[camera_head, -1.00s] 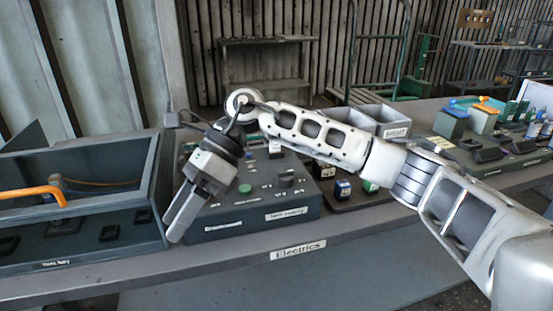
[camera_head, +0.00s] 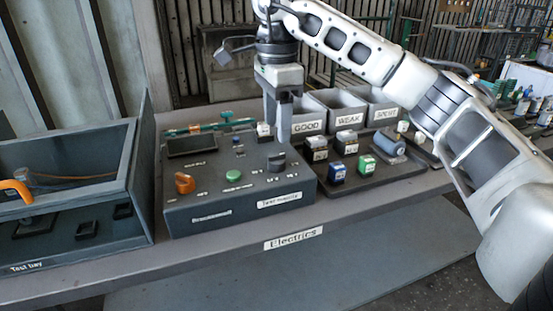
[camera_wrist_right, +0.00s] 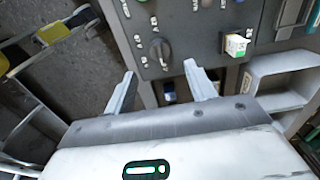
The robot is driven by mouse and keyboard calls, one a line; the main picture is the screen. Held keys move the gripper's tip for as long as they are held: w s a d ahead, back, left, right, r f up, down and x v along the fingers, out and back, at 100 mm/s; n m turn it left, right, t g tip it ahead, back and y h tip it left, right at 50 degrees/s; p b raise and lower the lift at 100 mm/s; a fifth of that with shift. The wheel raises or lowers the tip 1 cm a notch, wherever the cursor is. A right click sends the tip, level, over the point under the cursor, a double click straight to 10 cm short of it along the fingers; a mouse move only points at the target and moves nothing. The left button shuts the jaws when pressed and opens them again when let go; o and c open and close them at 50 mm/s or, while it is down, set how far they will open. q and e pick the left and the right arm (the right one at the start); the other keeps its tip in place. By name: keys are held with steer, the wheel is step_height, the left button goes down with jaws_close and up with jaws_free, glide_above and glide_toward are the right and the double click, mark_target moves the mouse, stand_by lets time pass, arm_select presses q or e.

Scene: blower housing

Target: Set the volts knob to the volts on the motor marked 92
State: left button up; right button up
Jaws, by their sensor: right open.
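The test supply box (camera_head: 226,208) sits on the bench with a dark knob (camera_head: 277,162), an orange knob (camera_head: 185,183) and a green button (camera_head: 233,175) on top. My right gripper (camera_head: 283,140) points down just above and behind the dark knob. In the right wrist view the open, empty fingers (camera_wrist_right: 160,70) are either side of the line to the dark knob (camera_wrist_right: 158,50), apart from it. A blue-grey motor (camera_head: 389,143) lies on the dark tray to the right; no 92 is readable. My left gripper is out of view.
A small white block (camera_head: 263,129) stands at the box's back edge. Bins marked GOOD (camera_head: 308,127), WEAK (camera_head: 349,118) and a third stand behind the tray (camera_head: 350,183), which holds several small blocks. The test bay (camera_head: 75,245) is at left.

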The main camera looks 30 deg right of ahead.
mark_target(277, 155)
step_height(277, 155, down, 7)
steer(key=shift+f, duration=0.1)
stand_by(0.3)
steer(key=c, duration=1)
